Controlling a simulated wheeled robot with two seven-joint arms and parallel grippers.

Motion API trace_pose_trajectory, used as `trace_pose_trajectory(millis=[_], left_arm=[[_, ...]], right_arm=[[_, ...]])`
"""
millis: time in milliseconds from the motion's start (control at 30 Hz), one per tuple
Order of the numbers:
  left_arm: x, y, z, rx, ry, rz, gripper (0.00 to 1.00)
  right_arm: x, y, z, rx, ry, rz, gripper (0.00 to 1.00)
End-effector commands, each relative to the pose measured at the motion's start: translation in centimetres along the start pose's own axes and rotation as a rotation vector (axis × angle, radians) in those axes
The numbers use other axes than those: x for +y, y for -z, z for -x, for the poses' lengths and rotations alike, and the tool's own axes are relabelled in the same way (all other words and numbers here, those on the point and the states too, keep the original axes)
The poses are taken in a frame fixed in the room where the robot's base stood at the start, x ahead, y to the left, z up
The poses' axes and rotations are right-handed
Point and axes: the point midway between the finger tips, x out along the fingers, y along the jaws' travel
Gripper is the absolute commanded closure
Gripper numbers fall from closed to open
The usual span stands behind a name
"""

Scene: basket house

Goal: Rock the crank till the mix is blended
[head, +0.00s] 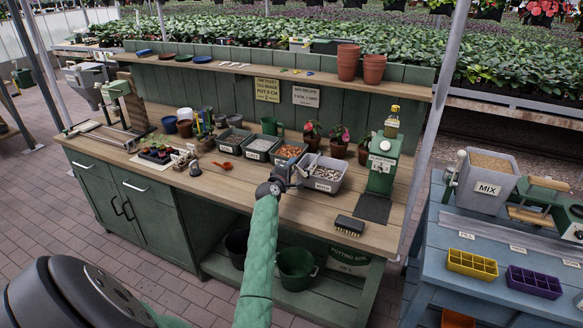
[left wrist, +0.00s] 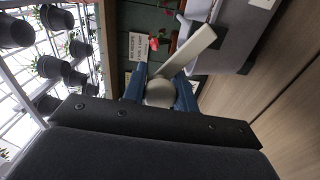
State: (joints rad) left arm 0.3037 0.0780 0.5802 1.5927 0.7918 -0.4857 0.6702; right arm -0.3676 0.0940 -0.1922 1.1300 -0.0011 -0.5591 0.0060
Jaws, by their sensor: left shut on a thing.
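The grey mixing tub (head: 327,176) stands on the wooden bench, with a pale speckled mix (head: 324,172) inside. Its pale crank arm (head: 309,166) rises at the tub's left side. My left gripper (head: 284,181) is at that side, shut on the crank's knob. In the left wrist view, the blue fingers (left wrist: 160,92) close around the round pale knob (left wrist: 159,94), and the crank arm (left wrist: 190,50) slants up and right towards the tub (left wrist: 229,48). How evenly the mix is blended is too small to tell. My right gripper is not in view.
Trays of loose material (head: 260,146) stand left of the tub. A green press (head: 384,165) stands right of it, and a black brush (head: 349,224) lies near the front edge. Potted flowers (head: 312,134) are behind. A blue cart (head: 440,257) holds a bin labelled MIX (head: 486,184).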

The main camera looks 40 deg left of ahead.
Motion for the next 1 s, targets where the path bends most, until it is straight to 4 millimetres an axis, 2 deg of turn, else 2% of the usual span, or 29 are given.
trace_pose_trajectory(millis=[67,100,200,567,700,1000], left_arm=[[-0.3,-0.5,0.0,-0.007,0.004,0.002,1.00],[-0.3,-0.5,0.0,-0.007,0.004,0.002,0.66],[-0.2,-0.4,0.0,-0.005,0.003,0.001,0.50],[-0.2,-0.2,0.5,-0.002,0.000,-0.001,0.50],[-0.4,-0.2,2.2,-0.002,0.001,-0.001,0.50],[-0.3,-0.4,6.3,-0.005,0.001,-0.001,0.50]], right_arm=[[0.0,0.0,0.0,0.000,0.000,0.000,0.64],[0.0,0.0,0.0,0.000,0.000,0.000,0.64],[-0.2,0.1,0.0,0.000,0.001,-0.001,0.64],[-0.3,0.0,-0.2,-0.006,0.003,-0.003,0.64],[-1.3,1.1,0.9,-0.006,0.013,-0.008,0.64],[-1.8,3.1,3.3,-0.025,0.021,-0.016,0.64]])
